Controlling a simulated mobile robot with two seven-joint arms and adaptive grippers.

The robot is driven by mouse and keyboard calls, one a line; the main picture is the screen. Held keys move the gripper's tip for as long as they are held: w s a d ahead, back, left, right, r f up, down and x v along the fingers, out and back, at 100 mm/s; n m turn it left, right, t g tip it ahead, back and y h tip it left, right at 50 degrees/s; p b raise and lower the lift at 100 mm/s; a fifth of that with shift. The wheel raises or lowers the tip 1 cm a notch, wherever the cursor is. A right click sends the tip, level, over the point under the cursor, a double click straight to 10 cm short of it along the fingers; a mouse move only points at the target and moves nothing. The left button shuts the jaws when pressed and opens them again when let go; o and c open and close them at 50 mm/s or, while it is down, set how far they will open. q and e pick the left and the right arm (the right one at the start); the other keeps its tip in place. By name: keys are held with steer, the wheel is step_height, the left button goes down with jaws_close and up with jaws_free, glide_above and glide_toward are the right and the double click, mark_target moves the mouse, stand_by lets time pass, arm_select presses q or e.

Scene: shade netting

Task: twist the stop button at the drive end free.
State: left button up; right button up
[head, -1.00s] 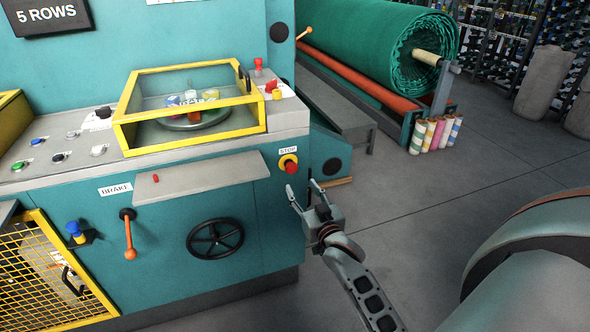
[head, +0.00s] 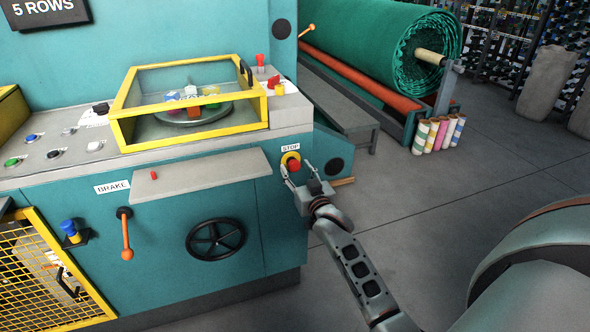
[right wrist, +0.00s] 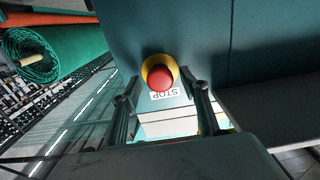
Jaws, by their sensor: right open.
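The red stop button (head: 295,166) sits on a yellow ring at the right end of the teal machine's front, under a STOP label (head: 290,147). In the right wrist view the red button (right wrist: 160,78) and its yellow collar show between and ahead of the fingertips, with the STOP label upside down below it. My right gripper (head: 297,176) is open in front of the button, one finger on each side. I cannot tell whether the fingers touch it. It holds nothing that I can see. My left gripper is not in view.
A grey shelf (head: 205,178) juts out left of the button. The orange brake lever (head: 126,236) and a black handwheel (head: 216,239) are lower left. A yellow-framed clear guard (head: 190,105) stands above.

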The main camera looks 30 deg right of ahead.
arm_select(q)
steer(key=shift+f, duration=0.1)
arm_select(e)
steer(key=shift+w, duration=0.2)
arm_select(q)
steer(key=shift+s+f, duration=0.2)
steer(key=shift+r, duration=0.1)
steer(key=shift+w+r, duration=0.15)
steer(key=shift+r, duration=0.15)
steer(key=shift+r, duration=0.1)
arm_select(e)
steer(key=c, duration=0.9)
steer(key=shift+c, duration=0.2)
